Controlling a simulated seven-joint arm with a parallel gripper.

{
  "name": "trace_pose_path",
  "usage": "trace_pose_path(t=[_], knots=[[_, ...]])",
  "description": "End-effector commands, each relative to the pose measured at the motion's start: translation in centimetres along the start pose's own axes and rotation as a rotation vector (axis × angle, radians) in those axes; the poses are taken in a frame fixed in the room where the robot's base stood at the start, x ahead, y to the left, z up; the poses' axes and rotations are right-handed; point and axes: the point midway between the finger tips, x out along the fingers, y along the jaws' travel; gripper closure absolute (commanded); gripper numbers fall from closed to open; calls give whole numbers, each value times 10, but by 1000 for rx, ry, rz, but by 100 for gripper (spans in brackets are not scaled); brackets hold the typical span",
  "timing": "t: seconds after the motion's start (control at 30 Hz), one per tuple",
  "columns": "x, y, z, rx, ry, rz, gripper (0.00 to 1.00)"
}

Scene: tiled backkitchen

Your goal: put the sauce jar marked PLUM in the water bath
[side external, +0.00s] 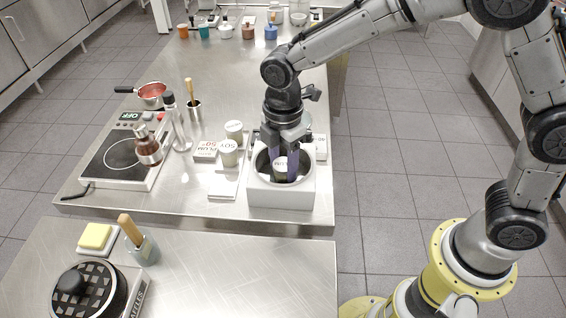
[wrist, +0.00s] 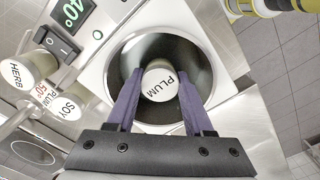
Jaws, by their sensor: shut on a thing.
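The PLUM jar (wrist: 158,82) has a white lid with black lettering and sits down inside the round well of the water bath (wrist: 222,55). In the side external view the jar (side external: 280,173) is partly hidden by the fingers and the front rim of the white water bath (side external: 281,195). My gripper (side external: 278,165) reaches down into the well, its purple fingers on either side of the jar. In the wrist view my gripper (wrist: 160,98) is shut on the jar. Whether the jar touches the bottom of the well is hidden.
The SOY jar (side external: 228,155) and the HERB jar (wrist: 30,68) stand left of the bath. The bath's display (wrist: 70,14) reads 40°.

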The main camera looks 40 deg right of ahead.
Motion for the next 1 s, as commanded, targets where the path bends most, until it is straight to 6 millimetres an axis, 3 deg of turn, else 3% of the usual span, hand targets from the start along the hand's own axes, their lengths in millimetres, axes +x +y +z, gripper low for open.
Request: trace_pose_path(t=[0.47,0.5,0.67,0.87,0.93,1.0], knots=[[2,0,0,0,0,0,100],[2,0,0,0,0,0,41],[2,0,0,0,0,0,13],[2,0,0,0,0,0,13],[2,0,0,0,0,-1,2],[2,0,0,0,0,-1,0]])
